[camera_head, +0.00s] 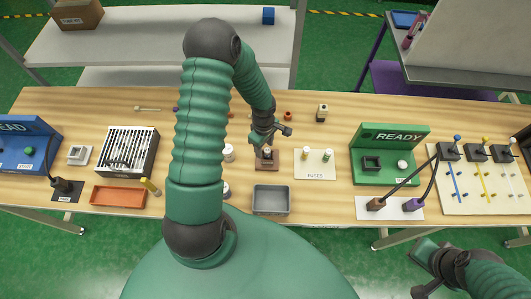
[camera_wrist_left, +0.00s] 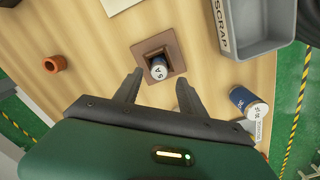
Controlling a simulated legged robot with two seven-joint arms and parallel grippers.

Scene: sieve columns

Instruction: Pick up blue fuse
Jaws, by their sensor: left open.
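A small blue fuse with a white, lettered top (camera_wrist_left: 158,68) stands in a square brown holder (camera_wrist_left: 172,44). The holder also shows in the head view (camera_head: 267,163), on the table below my left gripper. My left gripper (camera_head: 270,138) is open. In the left wrist view its fingertips (camera_wrist_left: 160,84) are on either side of the fuse's near end, with nothing held between them; I cannot tell whether they touch it. My right arm's end (camera_head: 432,270) is at the bottom right, off the table, and its jaws are unclear.
A grey scrap tray (camera_head: 271,200) stands just in front of the holder. A blue and white cylinder (camera_wrist_left: 247,103) stands near it. A green READY station (camera_head: 390,140) stands further right.

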